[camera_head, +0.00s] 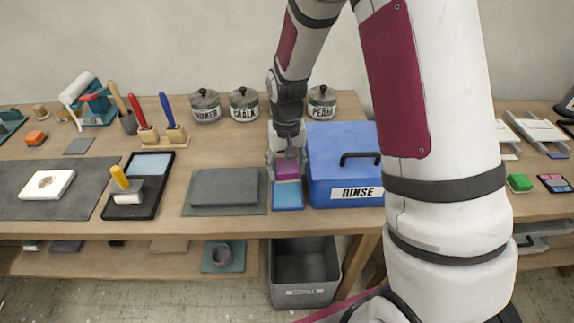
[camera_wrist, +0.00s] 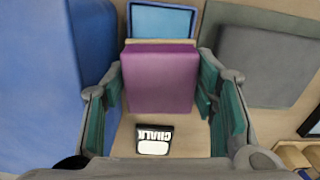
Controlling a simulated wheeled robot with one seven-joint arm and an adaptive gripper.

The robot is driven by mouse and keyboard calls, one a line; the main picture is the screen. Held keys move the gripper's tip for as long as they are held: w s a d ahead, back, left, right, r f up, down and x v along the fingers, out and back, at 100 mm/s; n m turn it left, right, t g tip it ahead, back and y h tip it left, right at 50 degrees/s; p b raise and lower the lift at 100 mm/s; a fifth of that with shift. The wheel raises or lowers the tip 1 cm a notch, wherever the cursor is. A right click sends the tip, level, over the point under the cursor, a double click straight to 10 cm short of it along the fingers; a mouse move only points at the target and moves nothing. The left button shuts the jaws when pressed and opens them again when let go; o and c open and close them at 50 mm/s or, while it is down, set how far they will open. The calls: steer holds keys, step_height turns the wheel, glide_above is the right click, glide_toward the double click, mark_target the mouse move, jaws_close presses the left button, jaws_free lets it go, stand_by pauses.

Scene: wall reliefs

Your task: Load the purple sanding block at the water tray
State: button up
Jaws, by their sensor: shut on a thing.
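The purple sanding block (camera_head: 287,169) is held in my gripper (camera_head: 286,160), which is shut on it. In the wrist view the block (camera_wrist: 160,78) sits between the two teal-padded fingers (camera_wrist: 165,95). The water tray (camera_head: 288,196) is a small blue tray with a light blue inside, on the bench just in front of the block. It also shows in the wrist view (camera_wrist: 162,20), partly hidden by the block. The block looks beside the tray's back edge; I cannot tell its height above the bench.
A blue box marked RINSE (camera_head: 335,165) stands close on the right of my gripper. A grey slab on a green mat (camera_head: 225,187) lies to the left. A grey bin (camera_head: 305,272) is below the bench edge.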

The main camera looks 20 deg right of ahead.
mark_target(287, 193)
steer(key=shift+s+f+b, duration=0.2)
steer(key=shift+f+b, duration=1.4)
steer(key=shift+f, duration=1.75)
steer(key=shift+f, duration=0.6)
steer(key=shift+r+p, duration=1.55)
steer(key=shift+r, duration=2)
